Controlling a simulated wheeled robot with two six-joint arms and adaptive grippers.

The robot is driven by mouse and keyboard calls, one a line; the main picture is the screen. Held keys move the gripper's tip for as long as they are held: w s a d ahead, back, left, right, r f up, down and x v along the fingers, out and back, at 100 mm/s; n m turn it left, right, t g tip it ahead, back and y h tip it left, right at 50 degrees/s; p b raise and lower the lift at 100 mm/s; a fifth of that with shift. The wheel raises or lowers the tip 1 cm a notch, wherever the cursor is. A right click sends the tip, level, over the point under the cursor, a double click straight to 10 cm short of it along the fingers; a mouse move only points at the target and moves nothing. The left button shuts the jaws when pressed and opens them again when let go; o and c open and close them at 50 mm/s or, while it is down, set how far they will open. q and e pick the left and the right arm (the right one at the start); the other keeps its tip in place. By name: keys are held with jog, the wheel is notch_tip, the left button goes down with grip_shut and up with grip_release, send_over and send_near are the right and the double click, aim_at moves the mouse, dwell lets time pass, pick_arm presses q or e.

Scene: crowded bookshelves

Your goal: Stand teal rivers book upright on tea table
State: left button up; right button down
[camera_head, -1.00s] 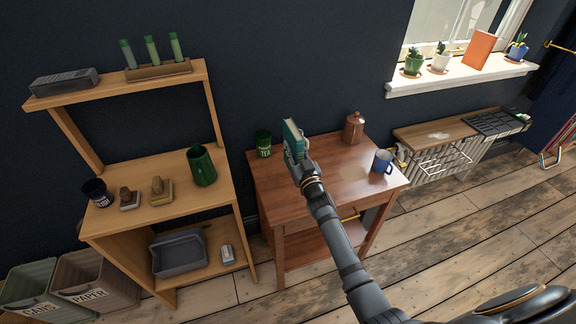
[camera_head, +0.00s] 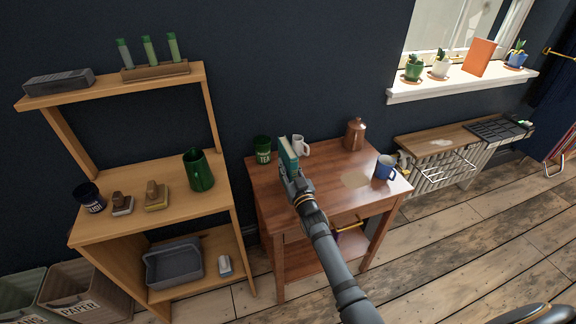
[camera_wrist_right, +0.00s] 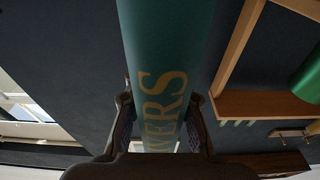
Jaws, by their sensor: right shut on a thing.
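The teal rivers book (camera_head: 289,154) is upright in the head view, over the left part of the tea table (camera_head: 330,190). My right gripper (camera_head: 292,172) is shut on the book's lower part. In the right wrist view the book's spine (camera_wrist_right: 165,60) stands between the two fingers (camera_wrist_right: 160,125), with part of the lettering "RIVERS" showing. The book's lower edge is hidden behind my gripper, so I cannot tell whether it touches the table. My left gripper is not in view.
A green tea tin (camera_head: 263,149), a white mug (camera_head: 301,146), a copper pot (camera_head: 355,134) and a blue mug (camera_head: 385,167) stand on the table. A wooden shelf (camera_head: 150,232) is at the left. The table's middle front is clear.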

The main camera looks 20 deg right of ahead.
jog(key=shift+f, duration=0.3)
jog(key=c, duration=1.1)
grip_release()
jog(key=shift+r, duration=0.4)
jog(key=shift+s+r+p, duration=0.2)
jog(key=shift+r+p, duration=0.1)
jog(key=shift+p, duration=0.25)
jog(key=s, duration=0.4)
jog(key=s+f, duration=0.1)
jog(key=s, duration=0.2)
jog(key=s+f, duration=0.1)
jog(key=s, duration=0.3)
jog(key=shift+s+d, duration=0.2)
jog(key=shift+s, duration=0.1)
